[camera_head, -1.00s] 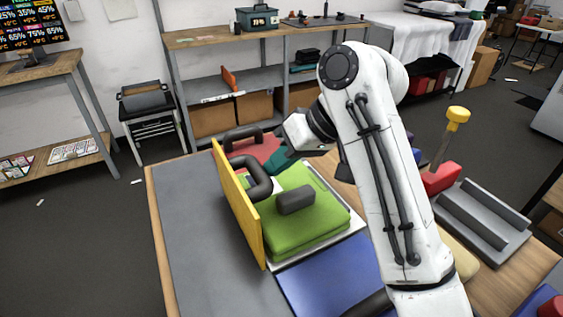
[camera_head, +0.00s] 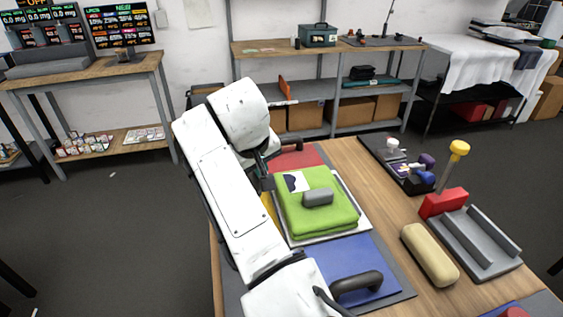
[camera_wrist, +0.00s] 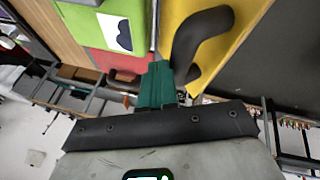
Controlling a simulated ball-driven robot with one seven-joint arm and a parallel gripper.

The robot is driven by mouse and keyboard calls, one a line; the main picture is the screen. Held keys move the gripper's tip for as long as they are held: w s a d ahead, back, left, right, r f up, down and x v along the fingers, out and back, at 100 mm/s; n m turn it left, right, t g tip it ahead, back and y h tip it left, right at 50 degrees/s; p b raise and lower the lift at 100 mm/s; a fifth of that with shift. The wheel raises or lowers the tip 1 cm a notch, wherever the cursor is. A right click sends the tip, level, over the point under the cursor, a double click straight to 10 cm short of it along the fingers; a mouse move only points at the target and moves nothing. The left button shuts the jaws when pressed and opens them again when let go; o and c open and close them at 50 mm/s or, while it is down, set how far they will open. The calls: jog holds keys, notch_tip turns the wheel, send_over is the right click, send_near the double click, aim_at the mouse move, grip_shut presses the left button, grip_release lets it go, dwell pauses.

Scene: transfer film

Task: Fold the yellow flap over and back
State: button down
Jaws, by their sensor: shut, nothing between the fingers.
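The yellow flap (camera_head: 268,205) shows in the head view only as a thin strip beside my arm, left of the green folded cloth (camera_head: 335,222); my arm hides the rest. In the wrist view the yellow flap (camera_wrist: 232,38) fills the upper right, with its black handle (camera_wrist: 198,35) bent over it. I cannot tell its exact tilt. My gripper's teal fingers (camera_wrist: 158,80) are shut and empty, close to the handle; I cannot tell whether they touch it. A grey block (camera_head: 318,198) rests on the green cloth, whose white patch with a dark print shows.
A red panel (camera_head: 303,156) lies behind the cloth and a blue panel (camera_head: 365,262) with a black handle in front. A tan roll (camera_head: 428,254), a grey cradle (camera_head: 478,242) and a yellow-topped stamp (camera_head: 458,150) stand on the right. Bare wood lies between.

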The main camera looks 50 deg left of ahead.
jog(key=s+a+f+t+b, duration=0.1)
jog(key=s+f+t, duration=0.1)
jog(key=s+a+f+n+t+h+b, duration=0.1)
jog(key=s+f+t+b, duration=0.1)
jog(key=s, duration=0.1)
jog(key=s+a+f+t+h+b, duration=0.1)
jog(key=s+f+t, duration=0.1)
jog(key=s, duration=0.1)
jog(key=shift+a+n+t, duration=0.1)
jog(key=shift+n+t, duration=0.2)
jog(key=shift+s+a+f+b, duration=0.25)
jog(key=shift+s+f+b, duration=0.35)
jog(key=shift+b, duration=0.45)
jog(key=shift+f, duration=0.2)
